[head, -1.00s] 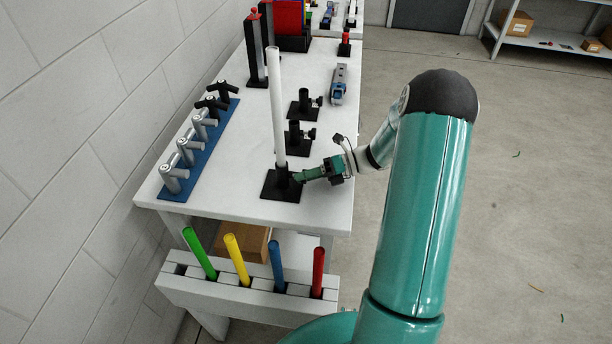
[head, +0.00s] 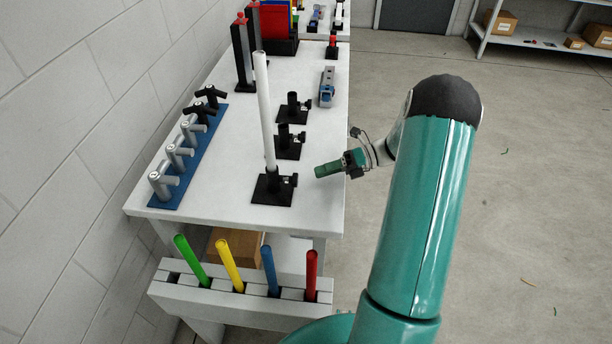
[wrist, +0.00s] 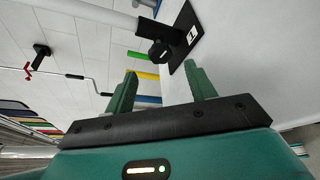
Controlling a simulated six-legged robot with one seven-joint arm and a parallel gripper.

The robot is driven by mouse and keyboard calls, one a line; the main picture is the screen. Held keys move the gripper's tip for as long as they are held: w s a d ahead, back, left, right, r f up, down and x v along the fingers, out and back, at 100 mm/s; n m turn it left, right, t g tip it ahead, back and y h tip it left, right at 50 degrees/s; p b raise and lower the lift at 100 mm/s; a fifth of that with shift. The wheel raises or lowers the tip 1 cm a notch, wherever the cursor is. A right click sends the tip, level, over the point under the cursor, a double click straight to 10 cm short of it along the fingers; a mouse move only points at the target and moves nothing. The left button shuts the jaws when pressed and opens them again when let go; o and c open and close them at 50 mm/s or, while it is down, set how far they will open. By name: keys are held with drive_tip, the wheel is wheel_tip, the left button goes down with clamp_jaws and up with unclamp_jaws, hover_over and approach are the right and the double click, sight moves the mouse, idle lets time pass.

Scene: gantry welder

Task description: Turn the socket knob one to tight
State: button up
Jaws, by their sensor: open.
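The nearest black socket (head: 271,188) stands on the white table with a white tube (head: 264,110) upright in it, leaning slightly. Its dark knob (head: 293,180) sticks out on the right side. In the wrist view the knob (wrist: 160,51) lies just beyond the fingertips, and the base plate (wrist: 183,48) carries a label reading 1. My gripper (head: 317,171) is to the right of the knob, apart from it, above the table's right edge. In the wrist view its two green fingers (wrist: 160,78) are apart with nothing between them.
Two more black sockets (head: 289,141) (head: 293,107) with knobs stand behind the first. A blue rack of grey and black pipe fittings (head: 182,152) lies left. A holder (head: 205,295) with coloured tubes is in front.

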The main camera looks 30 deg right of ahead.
drive_tip(key=v, duration=0.5)
drive_tip(key=shift+d, duration=0.3)
drive_tip(key=shift+s, duration=0.1)
